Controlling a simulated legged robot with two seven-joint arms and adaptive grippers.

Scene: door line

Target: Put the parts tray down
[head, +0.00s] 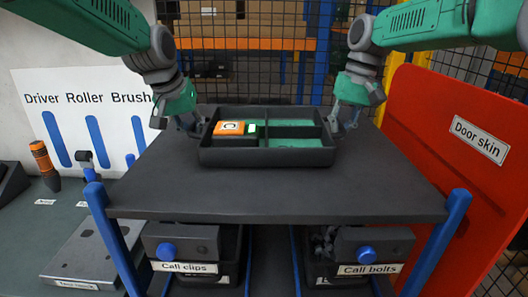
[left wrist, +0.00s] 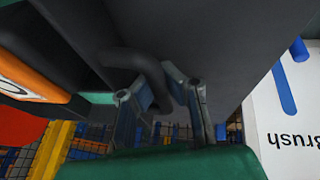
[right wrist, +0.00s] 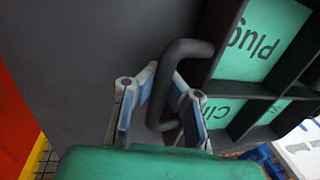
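The parts tray (head: 265,157) is a dark, divided tray, level over the middle of the dark shelf top (head: 280,195). It looks to rest there, though a small gap under it cannot be ruled out. Green compartment floors and an orange-and-white box (head: 229,128) show inside. The contact faces are partly hidden.
A red door skin panel (head: 440,140) leans close on the right. Blue posts (head: 452,215) rise at the shelf's front corners. Bins labelled clips (head: 185,255) and bolts (head: 370,258) sit below. A bench with tools stands left. Bare shelf lies in front of the tray.

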